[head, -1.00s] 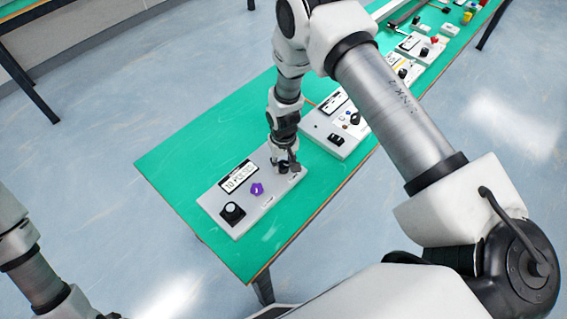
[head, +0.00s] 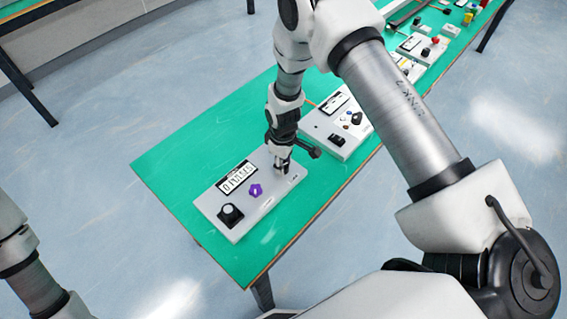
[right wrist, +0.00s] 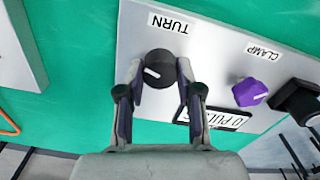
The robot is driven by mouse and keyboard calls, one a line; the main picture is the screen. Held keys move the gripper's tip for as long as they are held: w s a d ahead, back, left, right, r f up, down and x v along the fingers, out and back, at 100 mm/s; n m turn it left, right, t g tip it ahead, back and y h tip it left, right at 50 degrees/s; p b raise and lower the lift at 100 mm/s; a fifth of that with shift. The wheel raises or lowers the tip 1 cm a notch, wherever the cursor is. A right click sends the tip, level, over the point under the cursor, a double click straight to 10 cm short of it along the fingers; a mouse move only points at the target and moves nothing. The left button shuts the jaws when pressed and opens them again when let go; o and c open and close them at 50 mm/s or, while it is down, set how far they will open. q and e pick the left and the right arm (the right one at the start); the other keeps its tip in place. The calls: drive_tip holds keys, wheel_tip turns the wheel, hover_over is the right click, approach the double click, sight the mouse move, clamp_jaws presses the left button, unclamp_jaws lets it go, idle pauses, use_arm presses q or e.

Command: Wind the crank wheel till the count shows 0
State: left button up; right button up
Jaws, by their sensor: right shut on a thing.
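The crank wheel (right wrist: 160,68) is a dark round knob with a white mark, beside a TURN label (right wrist: 170,23) on a pale grey panel (head: 212,205). My left gripper is out of view.
A purple knob (head: 255,190) labelled CLAMP and a black knob (head: 231,215) sit on the same panel. Another control panel (head: 326,128) stands to its right, with more devices beyond. The green table (head: 175,155) is clear at the left.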

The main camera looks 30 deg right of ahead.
drive_tip(key=shift+f, duration=0.1)
idle(0.4)
drive_tip(key=o, duration=0.9)
drive_tip(key=shift+c, duration=0.2)
drive_tip(key=o, duration=0.3)
drive_tip(key=shift+a, duration=0.1)
drive_tip(key=shift+w, duration=0.15)
wheel_tip(320, 180, up, 12)
drive_tip(key=shift+f, duration=0.1)
